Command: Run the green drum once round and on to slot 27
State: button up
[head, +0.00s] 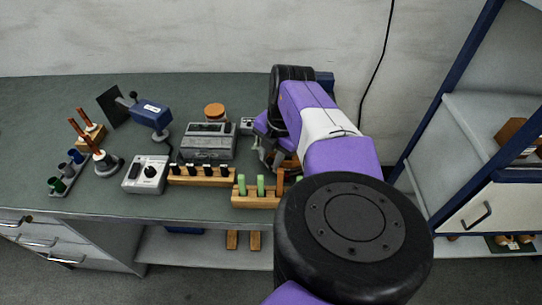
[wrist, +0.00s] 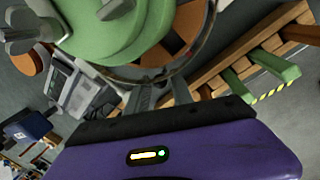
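The green drum (wrist: 110,35) fills the upper left of the wrist view, close in front of my gripper (wrist: 155,97). Its edge is cut off by the frame. A thin metallic rim curves below it, with copper-brown parts beside it. A grey knob or wing nut (wrist: 32,30) shows at its left. My grey fingers reach to the rim's lower edge; I cannot tell whether they touch it or how far apart they are. In the head view my arm hides the drum and most of my gripper (head: 263,152). No slot number is readable.
A wooden rack with green-handled tools (head: 258,200) stands at the bench's front edge, beside a second rack (head: 202,181). A grey device (head: 208,141), a control box (head: 146,174) and a blue tool (head: 151,114) stand left. The bench's far left is clear.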

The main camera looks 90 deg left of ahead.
notch_tip(320, 180, up, 8)
jog(key=w+p, duration=0.1)
jog(key=p, duration=0.5)
jog(key=shift+w+d+f, duration=0.15)
jog(key=shift+d+f, duration=0.1)
jog(key=shift+d, duration=0.1)
